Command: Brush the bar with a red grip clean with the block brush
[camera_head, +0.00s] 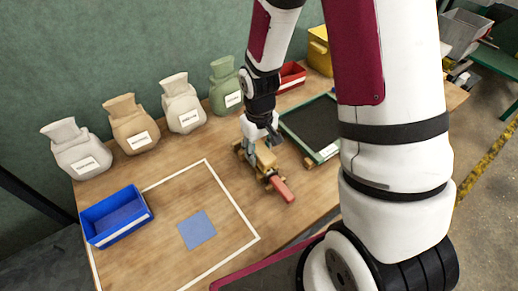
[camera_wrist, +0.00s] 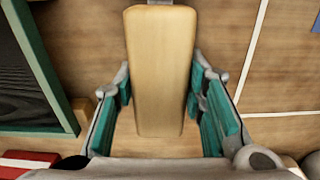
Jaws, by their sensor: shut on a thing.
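The block brush, a pale tan wooden block (camera_head: 265,158), is held between the teal finger pads of my gripper (camera_head: 257,145). In the wrist view the brush (camera_wrist: 160,70) fills the space between the pads, and my gripper (camera_wrist: 160,105) is shut on it. The bar's red grip (camera_head: 281,190) sticks out toward the front, just beyond the brush. The brush is over or against the bar; most of the bar is hidden below it, and I cannot tell whether bristles touch it. Small wooden supports (camera_head: 238,147) show beside the gripper.
A green-framed dark tray (camera_head: 325,153) lies close on the right. A red bin (camera_head: 291,77) and a yellow container (camera_head: 319,55) stand behind. Several labelled sacks (camera_head: 182,105) line the back. A blue bin (camera_head: 117,217) and blue square (camera_head: 197,230) lie left, with bare table between.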

